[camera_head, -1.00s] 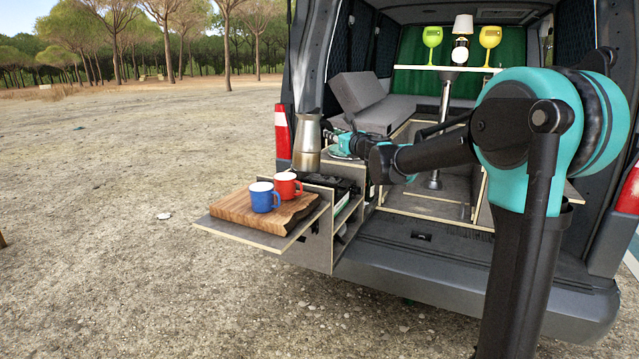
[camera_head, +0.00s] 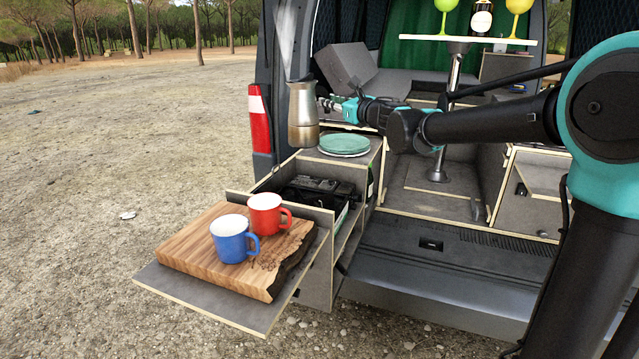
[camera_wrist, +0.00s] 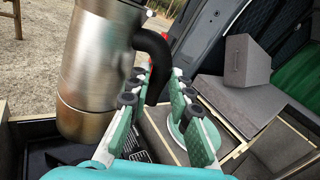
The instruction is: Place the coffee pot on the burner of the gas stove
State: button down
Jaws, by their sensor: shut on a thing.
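The silver metal coffee pot (camera_head: 303,112) is upright and raised above the drawer unit at the van's left rear. My gripper (camera_head: 332,106) is to its right, shut on its handle. In the wrist view the pot (camera_wrist: 92,70) fills the upper left, and its black handle (camera_wrist: 158,62) runs down between the fingers of my gripper (camera_wrist: 160,88). The black gas stove (camera_head: 318,188) sits in the open drawer unit, below the pot and nearer the camera. Its burner is not clearly visible; part of its dark surface shows in the wrist view (camera_wrist: 38,158).
A red mug (camera_head: 264,214) and a blue mug (camera_head: 229,245) stand on a wooden board (camera_head: 185,250) on the pulled-out shelf (camera_head: 255,318). Green plates (camera_head: 345,143) lie on the counter behind the stove. The van's tail light (camera_head: 259,125) is left of the pot.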

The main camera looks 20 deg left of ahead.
notch_tip(320, 180, down, 20)
jog(key=shift+r, duration=0.25)
dwell(0.3)
jog(key=shift+s+f, duration=0.1)
jog(key=shift+f, duration=0.35)
jog(key=shift+f, duration=0.15)
jog(key=c, duration=1.5)
grip_release()
jog(key=shift+o, duration=0.7)
jog(key=r+v, duration=0.1)
jog(key=v, duration=1.1)
